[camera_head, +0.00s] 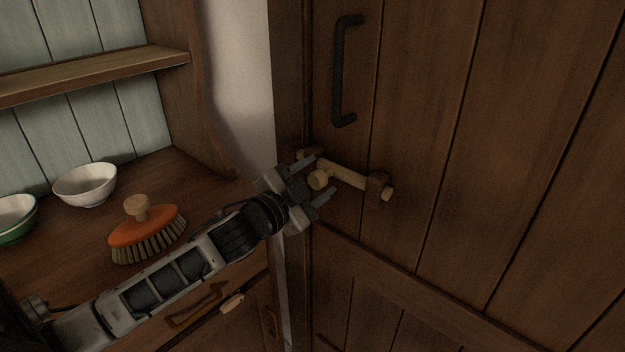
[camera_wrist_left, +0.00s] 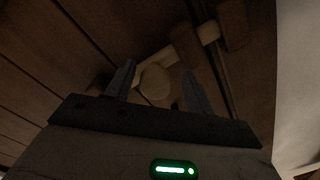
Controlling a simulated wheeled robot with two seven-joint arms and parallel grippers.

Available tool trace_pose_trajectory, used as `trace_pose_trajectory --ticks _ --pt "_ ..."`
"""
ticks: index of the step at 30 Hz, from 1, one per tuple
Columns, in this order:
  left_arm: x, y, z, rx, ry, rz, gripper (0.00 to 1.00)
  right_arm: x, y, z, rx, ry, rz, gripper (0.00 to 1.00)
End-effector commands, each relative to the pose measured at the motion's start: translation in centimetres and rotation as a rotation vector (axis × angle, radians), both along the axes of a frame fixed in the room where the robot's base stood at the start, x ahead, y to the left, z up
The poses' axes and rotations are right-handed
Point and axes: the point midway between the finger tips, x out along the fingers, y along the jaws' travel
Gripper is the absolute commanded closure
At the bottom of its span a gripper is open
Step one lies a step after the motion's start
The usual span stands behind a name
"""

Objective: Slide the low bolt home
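The low bolt (camera_head: 349,177) is a pale wooden rod lying across the plank door, with a round knob (camera_head: 318,180) on it. A darker wooden bracket (camera_head: 379,186) holds its right end. My left gripper (camera_head: 315,178) is open at the knob, one finger above and one below. In the left wrist view the knob (camera_wrist_left: 155,81) sits between the two fingers (camera_wrist_left: 158,87), with gaps visible beside it. There the bolt's far end (camera_wrist_left: 208,33) reaches close to a wooden block (camera_wrist_left: 235,24); I cannot tell whether it is inside. My right gripper is out of view.
A black pull handle (camera_head: 343,72) is on the door (camera_head: 450,150) above the bolt. To the left, a wooden counter (camera_head: 205,180) holds an orange scrubbing brush (camera_head: 142,233), a white bowl (camera_head: 85,185) and a green bowl (camera_head: 15,219). A shelf (camera_head: 95,75) runs above.

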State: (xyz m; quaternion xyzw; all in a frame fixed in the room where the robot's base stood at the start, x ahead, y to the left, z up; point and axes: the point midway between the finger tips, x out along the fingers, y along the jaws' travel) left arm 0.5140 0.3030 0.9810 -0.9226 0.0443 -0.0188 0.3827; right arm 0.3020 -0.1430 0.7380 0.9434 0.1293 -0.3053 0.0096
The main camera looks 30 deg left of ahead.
Motion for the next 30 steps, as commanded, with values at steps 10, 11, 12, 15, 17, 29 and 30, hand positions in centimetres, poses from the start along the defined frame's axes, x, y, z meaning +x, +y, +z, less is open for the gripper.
trace_pose_trajectory --ticks 10,11,12,15,17,29,30 --pt "-3.5 0.2 -0.3 -0.002 0.004 -0.003 0.46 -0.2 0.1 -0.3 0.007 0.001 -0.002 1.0" --pt "-4.0 0.3 -0.4 -0.002 0.005 -0.002 0.46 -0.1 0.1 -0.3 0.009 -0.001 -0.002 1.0" --pt "-4.8 0.4 -0.4 -0.001 0.006 -0.001 0.46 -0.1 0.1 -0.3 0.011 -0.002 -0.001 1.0" --pt "-6.8 0.6 -0.4 -0.002 0.006 -0.001 0.46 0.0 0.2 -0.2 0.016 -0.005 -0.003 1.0" --pt "-7.9 0.7 -0.3 -0.002 0.005 -0.001 0.46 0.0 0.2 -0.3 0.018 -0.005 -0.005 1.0" --pt "-14.4 1.4 -0.2 -0.003 0.005 0.003 0.46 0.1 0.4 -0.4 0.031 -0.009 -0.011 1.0" --pt "-14.8 1.5 -0.1 -0.002 0.002 0.001 0.46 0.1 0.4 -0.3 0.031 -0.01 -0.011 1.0"
